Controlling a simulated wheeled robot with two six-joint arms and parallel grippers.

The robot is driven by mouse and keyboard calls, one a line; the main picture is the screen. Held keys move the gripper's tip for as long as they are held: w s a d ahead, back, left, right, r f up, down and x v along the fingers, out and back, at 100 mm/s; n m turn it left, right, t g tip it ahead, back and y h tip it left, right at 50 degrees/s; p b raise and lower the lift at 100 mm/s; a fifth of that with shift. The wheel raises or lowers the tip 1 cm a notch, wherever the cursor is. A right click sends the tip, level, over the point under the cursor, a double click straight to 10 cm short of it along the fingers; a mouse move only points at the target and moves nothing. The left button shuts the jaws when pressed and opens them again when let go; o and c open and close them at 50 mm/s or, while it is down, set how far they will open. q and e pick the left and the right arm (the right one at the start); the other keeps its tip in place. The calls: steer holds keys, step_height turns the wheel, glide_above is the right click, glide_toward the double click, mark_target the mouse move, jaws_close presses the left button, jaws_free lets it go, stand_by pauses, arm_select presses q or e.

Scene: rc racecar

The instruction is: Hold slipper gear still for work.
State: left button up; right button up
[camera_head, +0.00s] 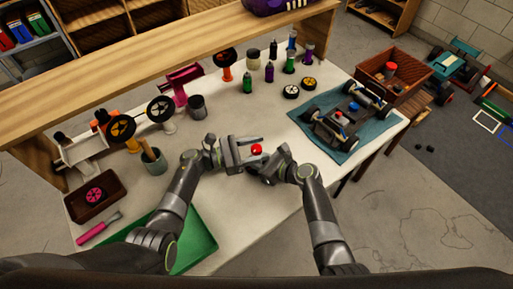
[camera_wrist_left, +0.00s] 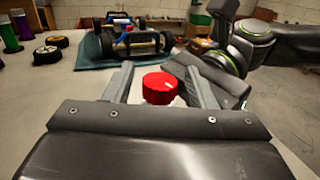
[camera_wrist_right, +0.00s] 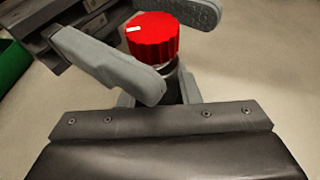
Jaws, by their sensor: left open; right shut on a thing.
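A red, ribbed, round part (camera_head: 256,149) with a white mark on top sits on a dark cylindrical body (camera_wrist_right: 172,84); whether it is the slipper gear I cannot tell. My right gripper (camera_head: 264,160) is shut on the dark body below the red part, partly hidden in the right wrist view. My left gripper (camera_head: 243,155) is open, its fingers on either side of the red part. The red part also shows between them in the left wrist view (camera_wrist_left: 159,88); contact cannot be told.
A brown tray (camera_head: 70,208) with a pink wheel-like part, a pink-handled tool (camera_head: 98,230) and a green tray (camera_head: 200,250) lie at left. An RC car chassis (camera_head: 345,115) rests on a blue mat (camera_head: 378,138) at right. Bottles and wheels line the back.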

arm_select(q)
steer(key=c, duration=1)
steer(key=shift+t, duration=0.3)
steer(key=shift+n, duration=0.3)
steer(key=n+t+y, duration=0.1)
steer(key=n+t, duration=0.1)
steer(key=t, duration=0.1)
steer(key=shift+s+t+y, duration=0.1)
steer(key=shift+t+y, duration=0.3)
steer(key=shift+n+t+y, duration=1.3)
steer(key=shift+n+t, duration=0.3)
steer(key=shift+t, duration=0.2)
steer(key=o, duration=1)
